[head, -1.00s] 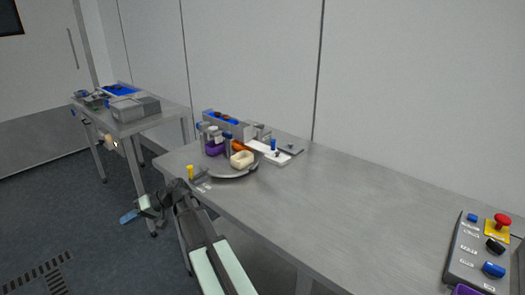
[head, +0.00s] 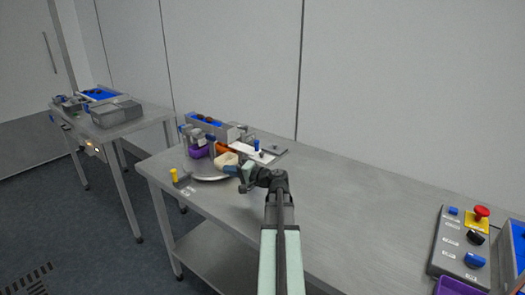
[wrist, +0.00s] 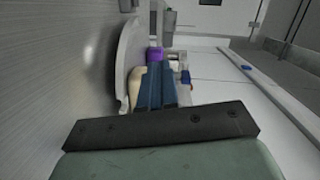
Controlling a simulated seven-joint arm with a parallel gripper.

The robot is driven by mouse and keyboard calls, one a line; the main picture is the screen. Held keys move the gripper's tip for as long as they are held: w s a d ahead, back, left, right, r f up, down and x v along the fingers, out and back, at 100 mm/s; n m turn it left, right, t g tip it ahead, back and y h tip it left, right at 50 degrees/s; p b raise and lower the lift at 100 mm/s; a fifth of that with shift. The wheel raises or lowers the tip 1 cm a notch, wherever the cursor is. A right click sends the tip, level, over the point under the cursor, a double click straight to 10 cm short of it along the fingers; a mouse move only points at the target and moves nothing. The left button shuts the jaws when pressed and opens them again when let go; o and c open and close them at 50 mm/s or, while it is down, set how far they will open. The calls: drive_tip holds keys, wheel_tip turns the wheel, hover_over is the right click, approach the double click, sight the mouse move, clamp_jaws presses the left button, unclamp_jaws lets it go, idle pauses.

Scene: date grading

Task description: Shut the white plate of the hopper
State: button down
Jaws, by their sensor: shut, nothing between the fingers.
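The hopper (head: 229,133) is a grey box with a blue inside and dark dates, at the back of the near table in the head view. The white plate (head: 243,148) sticks out from its right front end, with a blue knob (head: 257,145) standing near its right end. My gripper (head: 231,170) is in front of the hopper, by the cream bowl, short of the plate. Its blue fingers (wrist: 160,86) are together and empty in the wrist view. Whether they touch the bowl I cannot tell.
A round grey turntable (head: 208,175) carries a cream bowl (head: 226,158), a purple bowl (head: 199,152) and an orange one. A yellow knob (head: 174,174) stands at the table's left edge. A control box (head: 461,245) sits at right.

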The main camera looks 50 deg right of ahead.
drive_tip(key=s+d+r+m+h, duration=0.2)
drive_tip(key=s+d+m+h, duration=0.5)
drive_tip(key=s+d, duration=0.75)
approach(245, 148)
drive_tip(key=d+r, duration=0.1)
drive_tip(key=d, duration=0.1)
drive_tip(key=shift+s+d+r+t, duration=0.1)
drive_tip(key=shift+d+r+t, duration=0.25)
drive_tip(key=shift+d+t, duration=0.05)
drive_tip(key=shift+w, duration=0.2)
drive_tip(key=x, duration=0.2)
drive_tip(key=a+x, duration=0.1)
drive_tip(key=x, duration=0.2)
drive_tip(key=a+x, duration=0.1)
drive_tip(key=x, duration=0.2)
drive_tip(key=shift+w, duration=0.85)
drive_tip(key=shift+r, duration=0.1)
drive_tip(key=v, duration=1.4)
drive_tip(key=shift+s, duration=0.35)
